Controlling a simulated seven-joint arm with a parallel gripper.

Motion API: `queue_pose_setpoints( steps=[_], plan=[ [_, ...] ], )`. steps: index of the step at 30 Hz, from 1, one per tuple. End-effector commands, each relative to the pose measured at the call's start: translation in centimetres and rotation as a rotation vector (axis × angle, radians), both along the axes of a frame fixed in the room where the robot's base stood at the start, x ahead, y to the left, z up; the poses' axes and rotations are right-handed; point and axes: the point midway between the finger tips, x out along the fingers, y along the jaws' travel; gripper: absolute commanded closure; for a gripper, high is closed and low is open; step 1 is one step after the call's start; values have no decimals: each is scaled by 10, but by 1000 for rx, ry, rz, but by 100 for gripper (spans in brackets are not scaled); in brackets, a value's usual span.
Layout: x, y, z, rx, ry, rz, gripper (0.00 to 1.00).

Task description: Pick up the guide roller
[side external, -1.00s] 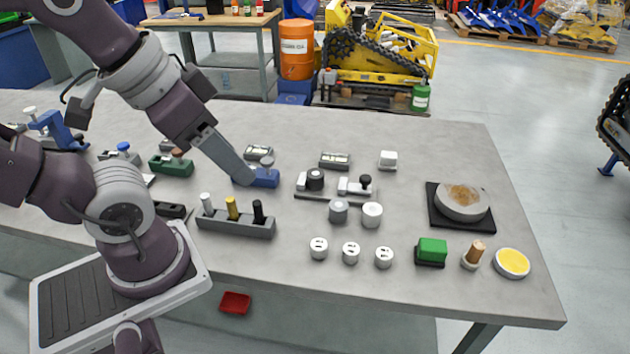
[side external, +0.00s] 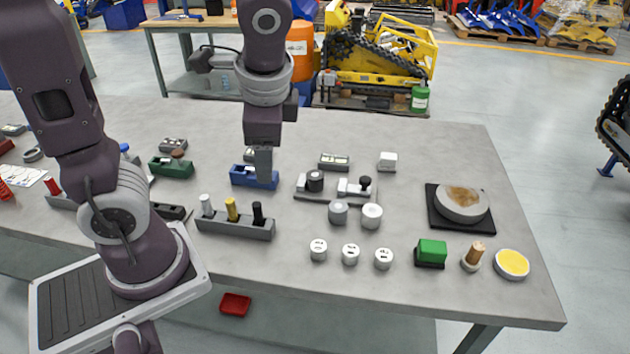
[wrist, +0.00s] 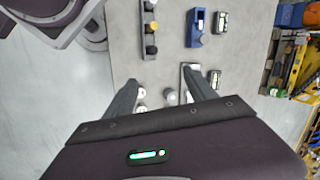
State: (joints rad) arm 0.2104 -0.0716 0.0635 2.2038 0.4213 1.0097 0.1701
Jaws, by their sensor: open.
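No label marks the guide roller; a grey cylinder (side external: 338,211) and a white cylinder (side external: 372,214) stand side by side mid-table as roller-like parts, and I cannot tell which is meant. The grey cylinder (wrist: 171,98) shows between the fingers, partly cut off by my gripper body.
A rack of pegs (side external: 222,224) stands in front of the blue block. A grey fixture (side external: 325,195) lies behind the cylinders.

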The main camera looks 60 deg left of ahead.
Motion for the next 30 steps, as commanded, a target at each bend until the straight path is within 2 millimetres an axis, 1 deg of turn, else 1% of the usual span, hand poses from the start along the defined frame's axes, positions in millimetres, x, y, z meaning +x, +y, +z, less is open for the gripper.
queue_pose_setpoints(
  steps=[1, 2, 3, 5, 6, 9, 12, 15, 17, 23, 27, 30],
  plan=[
    [19, 6, -18, 96, 103, -98, 35],
    [31, 11, -28, 161, 160, -162, 35],
    [47, 16, -42, 247, 236, -249, 35],
    [71, 23, -66, 379, 349, -385, 35],
    [86, 26, -82, 466, 419, -472, 35],
    [119, 30, -119, 660, 568, -667, 35],
    [140, 30, -147, 802, 667, -807, 35],
    [151, 29, -162, 875, 716, -881, 35],
    [153, 32, -166, 892, 728, -896, 35],
    [160, 58, -179, 893, 732, -895, 35],
    [166, 81, -191, 892, 731, -895, 35],
    [168, 90, -195, 892, 729, -895, 35]
  ],
)
